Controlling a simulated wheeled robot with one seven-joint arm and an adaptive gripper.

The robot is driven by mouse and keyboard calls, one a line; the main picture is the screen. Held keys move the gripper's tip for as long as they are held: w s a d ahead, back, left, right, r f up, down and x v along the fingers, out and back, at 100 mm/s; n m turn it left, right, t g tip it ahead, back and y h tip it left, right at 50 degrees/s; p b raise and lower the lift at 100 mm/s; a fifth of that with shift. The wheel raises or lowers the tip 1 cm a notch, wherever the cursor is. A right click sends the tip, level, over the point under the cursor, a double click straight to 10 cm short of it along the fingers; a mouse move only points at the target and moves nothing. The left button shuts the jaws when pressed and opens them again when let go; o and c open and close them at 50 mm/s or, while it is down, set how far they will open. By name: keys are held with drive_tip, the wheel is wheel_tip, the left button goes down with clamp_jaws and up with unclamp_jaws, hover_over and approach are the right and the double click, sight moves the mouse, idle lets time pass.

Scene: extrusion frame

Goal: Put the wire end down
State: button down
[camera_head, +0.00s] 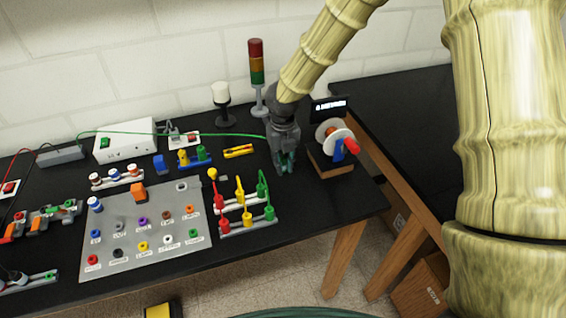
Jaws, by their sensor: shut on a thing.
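A thin green wire (185,133) runs from the left, past the white box, to my gripper (285,167). My gripper points down over the black table, left of the spool stand, with its fingers closed. The wire meets the gripper at its left side. The wire end itself is hidden by the fingers. I cannot tell whether the fingertips touch the table top.
A spool stand (332,160) with a red knob is close at right. A yellow piece (238,151), terminal rails with coloured plugs (243,208) and a grey labelled panel (127,212) are left. A stack light (257,75) stands behind. Bare table (330,205) lies in front.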

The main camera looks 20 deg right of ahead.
drive_tip(key=shift+w+f, duration=0.1)
drive_tip(key=shift+f, duration=0.5)
drive_tip(key=shift+f, duration=0.65)
drive_tip(key=c, duration=1.4)
unclamp_jaws()
